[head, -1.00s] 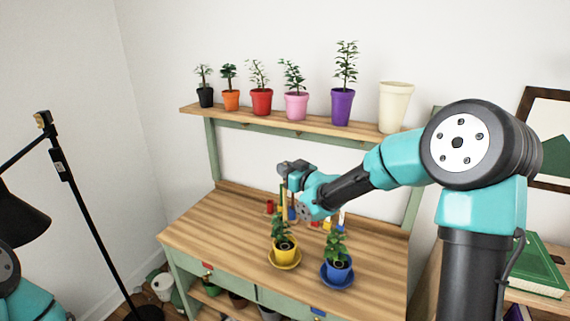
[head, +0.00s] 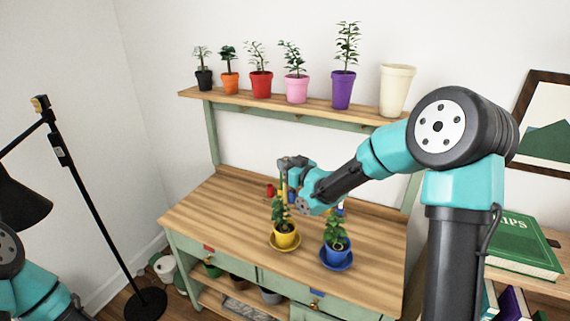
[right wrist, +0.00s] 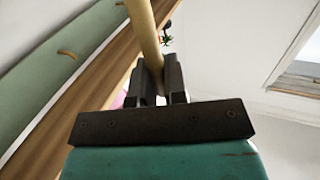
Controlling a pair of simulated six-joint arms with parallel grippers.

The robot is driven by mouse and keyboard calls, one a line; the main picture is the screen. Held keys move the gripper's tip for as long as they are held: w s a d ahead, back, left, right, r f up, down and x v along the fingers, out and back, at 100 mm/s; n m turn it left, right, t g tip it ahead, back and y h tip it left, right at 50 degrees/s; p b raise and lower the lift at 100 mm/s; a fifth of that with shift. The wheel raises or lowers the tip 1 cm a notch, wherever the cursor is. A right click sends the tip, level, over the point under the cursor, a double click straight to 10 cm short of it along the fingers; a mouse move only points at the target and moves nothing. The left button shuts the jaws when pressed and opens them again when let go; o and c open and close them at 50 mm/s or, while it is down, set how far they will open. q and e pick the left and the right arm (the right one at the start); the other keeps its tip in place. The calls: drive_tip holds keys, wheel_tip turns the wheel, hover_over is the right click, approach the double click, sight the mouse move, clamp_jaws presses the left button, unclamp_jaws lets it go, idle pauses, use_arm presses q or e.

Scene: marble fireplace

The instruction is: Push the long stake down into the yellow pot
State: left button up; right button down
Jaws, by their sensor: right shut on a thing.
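The yellow pot (head: 286,240) holds a small leafy plant and stands on a yellow saucer (head: 271,240) on the wooden bench. My right gripper (head: 285,167) is above the pot, shut on the long stake (head: 284,184), a thin tan rod. The stake looks near upright over the plant in the head view. Its lower end is lost among the leaves, so I cannot tell how deep it sits. In the right wrist view the stake (right wrist: 147,35) runs up from between the fingers (right wrist: 160,85). My left gripper is out of view.
A blue pot (head: 337,251) with a plant stands close right of the yellow pot. A shelf of pots (head: 261,85) is above. The bench's left side is clear.

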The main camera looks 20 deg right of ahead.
wheel_tip(320, 180, down, 6)
idle(4.6)
drive_tip(key=c, duration=1.1)
unclamp_jaws()
drive_tip(key=shift+s, duration=0.1)
drive_tip(key=v, duration=1.7)
